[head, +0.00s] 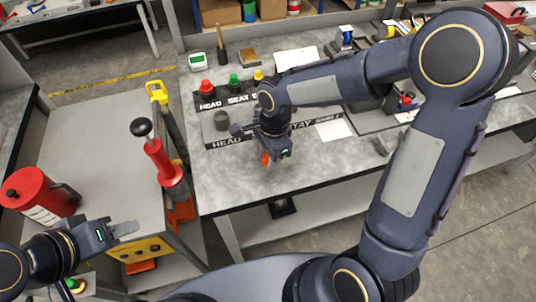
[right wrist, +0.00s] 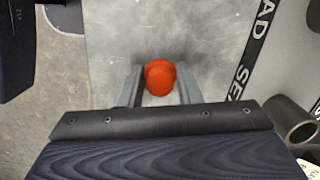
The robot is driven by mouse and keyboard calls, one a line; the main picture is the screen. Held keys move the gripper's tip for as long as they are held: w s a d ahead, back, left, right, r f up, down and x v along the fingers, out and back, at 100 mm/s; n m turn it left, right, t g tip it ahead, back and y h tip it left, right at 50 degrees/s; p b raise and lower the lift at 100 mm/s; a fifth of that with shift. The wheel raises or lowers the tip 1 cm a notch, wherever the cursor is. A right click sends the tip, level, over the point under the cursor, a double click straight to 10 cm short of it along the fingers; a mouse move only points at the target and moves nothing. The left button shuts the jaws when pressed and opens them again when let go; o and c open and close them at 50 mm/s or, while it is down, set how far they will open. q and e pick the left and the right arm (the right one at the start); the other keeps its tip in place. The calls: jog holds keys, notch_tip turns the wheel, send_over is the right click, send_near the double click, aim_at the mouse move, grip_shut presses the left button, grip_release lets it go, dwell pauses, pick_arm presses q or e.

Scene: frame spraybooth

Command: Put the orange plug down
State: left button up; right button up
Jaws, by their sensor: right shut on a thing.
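The orange plug (right wrist: 159,77) is between the two fingers of my right gripper (right wrist: 158,86) in the right wrist view. The fingers touch it on both sides. In the head view only a small part of the plug (head: 265,159) shows below my right gripper (head: 268,155), over the front part of the grey bench top (head: 310,175). I cannot tell whether the plug touches the bench. My left gripper (head: 124,229) is at the lower left, over the grey cabinet, away from the plug. Its fingers look close together, and I cannot tell whether they are open.
Red, green and yellow plugs (head: 234,82) stand behind a labelled strip. A grey cylinder (head: 221,120) stands by the second strip, left of my right gripper. A red canister (head: 38,192) and a red-black pump (head: 163,160) are at left. The bench front right of the gripper is clear.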

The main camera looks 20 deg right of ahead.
jog(key=shift+f, duration=0.1)
jog(key=shift+f, duration=0.15)
jog(key=o, duration=1.1)
jog(key=shift+r, duration=0.35)
notch_tip(320, 180, up, 12)
jog(key=d, duration=0.1)
jog(key=s+d+n+t, duration=0.2)
jog(key=s+n, duration=0.2)
jog(key=s, duration=0.1)
jog(key=s+d+n+t+y, duration=0.1)
jog(key=s+d+n+t, duration=0.1)
jog(key=s+n, duration=0.3)
jog(key=s+d+n+t+y, duration=0.1)
jog(key=s+d+n+t, duration=0.1)
jog(key=s+d+n, duration=0.2)
jog(key=shift+s+d+f+n, duration=0.15)
jog(key=shift+s+n, duration=0.15)
jog(key=shift+s, duration=0.95)
